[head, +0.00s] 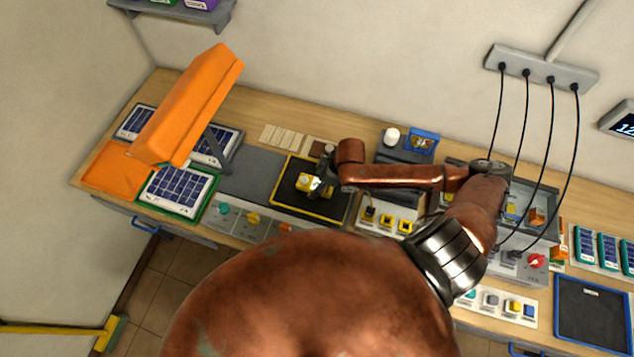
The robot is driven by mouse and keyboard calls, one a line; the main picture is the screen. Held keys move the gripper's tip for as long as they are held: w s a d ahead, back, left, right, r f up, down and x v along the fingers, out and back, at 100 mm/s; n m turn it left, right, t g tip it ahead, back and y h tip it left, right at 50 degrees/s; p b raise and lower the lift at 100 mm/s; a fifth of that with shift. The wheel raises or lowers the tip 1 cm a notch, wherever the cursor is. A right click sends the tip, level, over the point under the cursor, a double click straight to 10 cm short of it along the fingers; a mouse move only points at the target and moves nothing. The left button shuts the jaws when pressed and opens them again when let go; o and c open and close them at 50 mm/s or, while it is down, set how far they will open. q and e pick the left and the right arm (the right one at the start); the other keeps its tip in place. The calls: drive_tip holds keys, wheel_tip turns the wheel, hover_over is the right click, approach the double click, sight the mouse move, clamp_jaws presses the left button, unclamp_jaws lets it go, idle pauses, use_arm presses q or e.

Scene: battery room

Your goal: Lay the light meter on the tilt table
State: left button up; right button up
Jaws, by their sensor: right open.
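A small yellow device with a pale top, which looks like the light meter (305,181), sits on a black mat with a yellow rim (338,207). My right gripper (318,186) is open at the right side of this device, very close to it. I cannot tell whether they touch, and the fingers partly cover it. I cannot tell for sure which thing is the tilt table. A flat orange plate (108,168) lies at the left end of the bench, beside a green-framed solar panel (178,190). My left gripper is not in view.
A large tilted orange housing (190,105) on a grey bracket stands above the solar panels. A grey mat (251,172) is bare between the panels and the black mat. Black cables (518,125) hang from the wall on the right. My arm hides part of the bench front.

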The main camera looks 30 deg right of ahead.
drive_tip(key=v, duration=1.2)
